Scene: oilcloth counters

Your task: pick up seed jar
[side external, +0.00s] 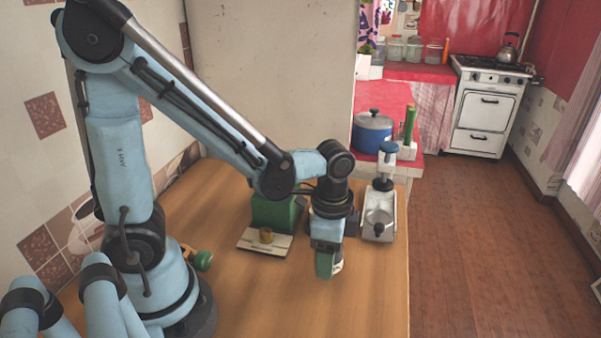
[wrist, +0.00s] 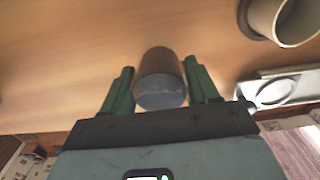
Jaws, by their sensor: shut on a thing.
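A short, round jar with a grey end (wrist: 160,95) and brownish sides stands between my two green fingers in the wrist view. I take it to be the seed jar; no label shows. My gripper (wrist: 159,68) is shut on it, one finger on each side. In the side external view my gripper (side external: 327,264) points down low over the wooden counter. There the jar is mostly hidden by the fingers, with only a pale sliver (side external: 338,268) showing beside them. I cannot tell whether the jar touches the counter.
A green device with a pale base (side external: 262,243) stands left of my gripper. A white device with a blue-topped post (side external: 379,227) stands to the right, near the counter's edge. A green-ended object (side external: 203,260) lies near my base. The front of the wooden counter (side external: 300,310) is clear.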

